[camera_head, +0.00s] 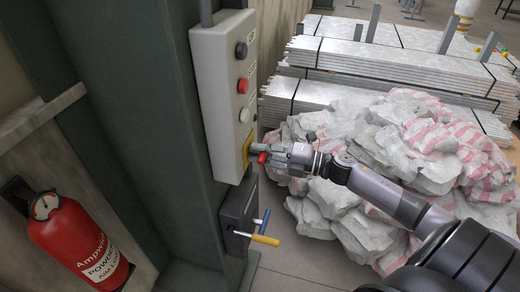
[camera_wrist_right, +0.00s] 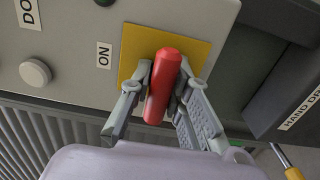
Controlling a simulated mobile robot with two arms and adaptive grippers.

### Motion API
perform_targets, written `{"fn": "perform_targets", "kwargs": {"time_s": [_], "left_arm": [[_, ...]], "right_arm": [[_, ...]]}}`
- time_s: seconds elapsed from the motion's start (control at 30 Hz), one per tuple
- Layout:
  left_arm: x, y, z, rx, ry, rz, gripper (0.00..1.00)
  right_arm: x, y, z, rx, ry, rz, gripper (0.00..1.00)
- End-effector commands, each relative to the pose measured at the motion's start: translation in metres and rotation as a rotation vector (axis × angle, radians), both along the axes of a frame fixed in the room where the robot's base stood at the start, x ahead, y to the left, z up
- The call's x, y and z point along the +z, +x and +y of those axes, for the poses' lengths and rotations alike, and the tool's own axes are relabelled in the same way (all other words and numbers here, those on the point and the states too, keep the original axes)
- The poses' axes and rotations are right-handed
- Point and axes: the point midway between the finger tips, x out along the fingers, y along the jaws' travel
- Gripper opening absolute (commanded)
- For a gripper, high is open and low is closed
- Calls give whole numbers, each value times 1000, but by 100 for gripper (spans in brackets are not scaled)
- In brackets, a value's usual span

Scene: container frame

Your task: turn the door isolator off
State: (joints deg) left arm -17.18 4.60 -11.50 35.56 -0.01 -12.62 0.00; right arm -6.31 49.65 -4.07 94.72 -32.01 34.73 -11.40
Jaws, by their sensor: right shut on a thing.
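The door isolator is a red handle (camera_wrist_right: 165,85) on a yellow plate (camera_wrist_right: 125,65), low on a pale grey control box (camera_head: 212,80). In the right wrist view the handle stands nearly upright, leaning slightly right at its top, with an "ON" label (camera_wrist_right: 103,55) left of the plate. My right gripper (camera_wrist_right: 166,80) is shut on the handle, one finger on each side. In the head view the right gripper (camera_head: 266,150) reaches the box from the right, and the red handle (camera_head: 263,158) shows at its fingertips. My left gripper is not in view.
Above the isolator are a white button (camera_head: 244,115), a red button (camera_head: 243,86) and a black knob (camera_head: 241,50). A dark box (camera_head: 236,215) with blue and yellow levers (camera_head: 264,239) is close below. A fire extinguisher (camera_head: 78,240) hangs left. Sacks (camera_head: 335,205) lie behind my right arm.

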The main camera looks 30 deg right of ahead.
Motion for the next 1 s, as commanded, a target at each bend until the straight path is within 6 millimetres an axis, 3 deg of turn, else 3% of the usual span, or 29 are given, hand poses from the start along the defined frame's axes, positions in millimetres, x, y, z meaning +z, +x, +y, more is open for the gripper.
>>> {"fn": "perform_targets", "kwargs": {"time_s": [0.5, 0.53, 0.83, 1.0], "left_arm": [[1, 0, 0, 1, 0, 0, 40], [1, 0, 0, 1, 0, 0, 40], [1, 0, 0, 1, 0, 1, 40], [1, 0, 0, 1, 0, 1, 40]], "right_arm": [[0, 1, -1, -3, 15, 13, 0], [0, 1, -1, -3, 15, 13, 18], [0, 0, -1, -1, 14, 12, 38], [0, 0, 0, 0, 15, 13, 38]]}}
